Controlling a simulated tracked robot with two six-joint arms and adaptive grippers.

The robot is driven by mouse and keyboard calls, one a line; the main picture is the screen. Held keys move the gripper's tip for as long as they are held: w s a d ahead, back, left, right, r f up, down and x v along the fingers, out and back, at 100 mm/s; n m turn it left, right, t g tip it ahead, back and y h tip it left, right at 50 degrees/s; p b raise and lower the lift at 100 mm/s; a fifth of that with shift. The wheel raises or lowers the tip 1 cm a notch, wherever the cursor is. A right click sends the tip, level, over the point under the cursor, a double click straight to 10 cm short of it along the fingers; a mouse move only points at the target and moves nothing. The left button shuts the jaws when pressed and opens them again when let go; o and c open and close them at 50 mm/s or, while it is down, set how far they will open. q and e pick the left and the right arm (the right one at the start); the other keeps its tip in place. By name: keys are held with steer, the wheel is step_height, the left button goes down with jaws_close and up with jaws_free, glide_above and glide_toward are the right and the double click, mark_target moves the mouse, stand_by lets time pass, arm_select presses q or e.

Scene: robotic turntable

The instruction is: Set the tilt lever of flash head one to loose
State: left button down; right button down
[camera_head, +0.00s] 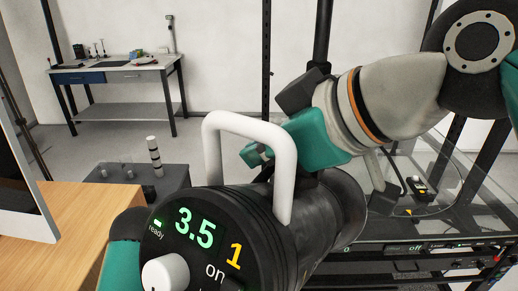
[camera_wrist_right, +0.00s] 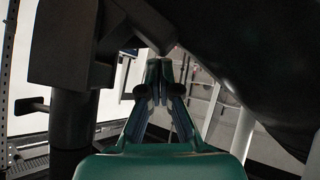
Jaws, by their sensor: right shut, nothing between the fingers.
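Flash head one (camera_head: 235,235) is a large black cylinder close in front, with a green 3.5, a yellow 1, a white knob and a white handle (camera_head: 250,122). My right gripper (camera_head: 253,154) reaches in from the right behind the handle, over the far side of the head. In the right wrist view its fingers (camera_wrist_right: 164,70) are together and empty, between dark parts of the head and its mount. A short dark bar (camera_wrist_right: 30,105) sticks out left of a black post there; I cannot tell whether it is the tilt lever. A teal piece of my left gripper (camera_head: 120,265) shows at lower left, its fingers hidden.
A wooden desk (camera_head: 70,220) is at left, with a dark grey box (camera_head: 165,180) bearing knobs behind it. A glass turntable (camera_head: 440,165) with a small device is at right, above a control panel (camera_head: 440,248). A workbench (camera_head: 115,75) stands far back.

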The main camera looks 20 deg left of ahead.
steer(key=a+r+p, duration=0.3)
steer(key=p, duration=0.1)
steer(key=b+v, duration=0.1)
steer(key=v, duration=0.1)
steer(key=d+f+b+v, duration=0.1)
steer(key=b+v, duration=0.1)
steer(key=v, duration=0.1)
steer(key=b+v, duration=0.2)
steer(key=v, duration=0.1)
steer(key=shift+w+d+f, duration=0.1)
steer(key=shift+w+f, duration=0.05)
steer(key=shift+f, duration=0.05)
steer(key=shift+f+b, duration=0.15)
steer(key=shift+b, duration=0.2)
steer(key=shift+w+a+f, duration=0.1)
steer(key=shift+w+a, duration=0.15)
steer(key=shift+a, duration=0.15)
steer(key=a+f, duration=0.1)
steer(key=f, duration=0.1)
steer(key=w+a+f+b, duration=0.1)
steer(key=f, duration=0.2)
steer(key=w+a+f+b, duration=0.1)
steer(key=f, duration=0.1)
steer(key=shift+a+f, duration=0.15)
steer(key=shift+a, duration=0.2)
steer(key=shift+d+f, duration=0.2)
steer(key=shift+d, duration=0.05)
